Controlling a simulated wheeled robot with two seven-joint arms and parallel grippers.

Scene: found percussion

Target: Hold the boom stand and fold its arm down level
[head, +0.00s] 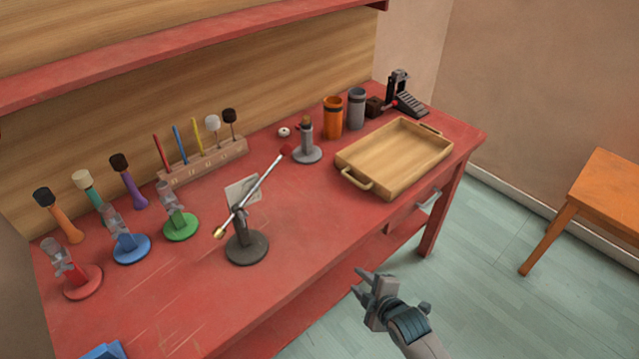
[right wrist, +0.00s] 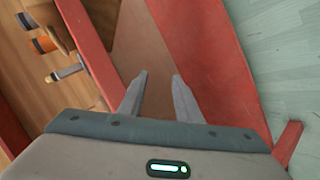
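The boom stand (head: 246,249) stands upright on the red bench, on a round dark grey base with a short post. Its thin silver arm (head: 262,183) slants across the post top, with a red tip up at the right and a brass-coloured end low at the left. My right gripper (head: 361,284) is open and empty in front of the bench's front edge, to the right of the stand and apart from it. Its two spread fingers also show in the right wrist view (right wrist: 159,92). My left gripper is not in view.
Red, blue and green clamp stands (head: 180,226) stand left of the boom stand. A small grey stand (head: 307,154) is behind it, near the raised tip. A wooden tray (head: 395,158) lies to the right. A mallet rack (head: 203,165) is at the back. Bench between boom stand and front edge is clear.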

